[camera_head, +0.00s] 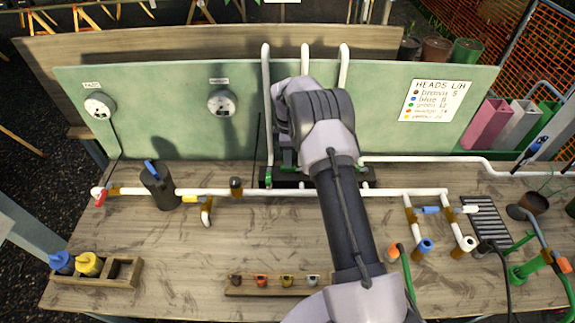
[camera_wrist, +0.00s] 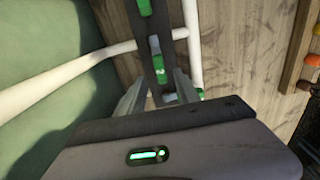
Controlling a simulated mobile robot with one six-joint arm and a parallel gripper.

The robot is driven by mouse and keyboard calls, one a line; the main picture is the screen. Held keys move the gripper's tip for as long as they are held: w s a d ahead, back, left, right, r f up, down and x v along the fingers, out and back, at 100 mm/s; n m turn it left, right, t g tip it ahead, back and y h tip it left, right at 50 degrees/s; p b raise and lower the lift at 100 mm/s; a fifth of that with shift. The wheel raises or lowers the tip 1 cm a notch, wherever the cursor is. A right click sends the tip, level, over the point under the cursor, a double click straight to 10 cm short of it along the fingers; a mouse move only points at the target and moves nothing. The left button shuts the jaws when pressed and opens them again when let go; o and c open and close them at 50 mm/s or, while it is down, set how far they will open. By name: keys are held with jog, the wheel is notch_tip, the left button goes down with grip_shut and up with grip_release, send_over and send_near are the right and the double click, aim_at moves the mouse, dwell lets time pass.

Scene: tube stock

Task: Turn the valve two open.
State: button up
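A dark manifold bar (camera_head: 295,184) with green valve parts stands at the foot of three white upright pipes, against the green panel. One green valve part (camera_head: 268,176) shows left of my arm; others are hidden behind it. In the wrist view, the bar (camera_wrist: 158,47) runs between my fingers. It carries a green part with a small pale mark (camera_wrist: 160,72), a green part farther off (camera_wrist: 145,7) and a green piece at the right (camera_wrist: 200,92). I cannot read which is valve two. My gripper (camera_wrist: 158,92) is open, its fingers either side of the marked part; contact is unclear.
White pipe (camera_head: 330,192) crosses the bench behind and beside my arm. Two gauges (camera_head: 100,105) (camera_head: 221,103) and a paper list (camera_head: 435,100) are on the panel. A wooden rack (camera_head: 280,287) lies in front. The bench's left middle (camera_head: 150,235) is clear.

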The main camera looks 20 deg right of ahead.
aim_at(292, 169)
notch_tip(292, 169, down, 4)
jog(key=shift+f, duration=0.1)
grip_shut()
dwell(1.5)
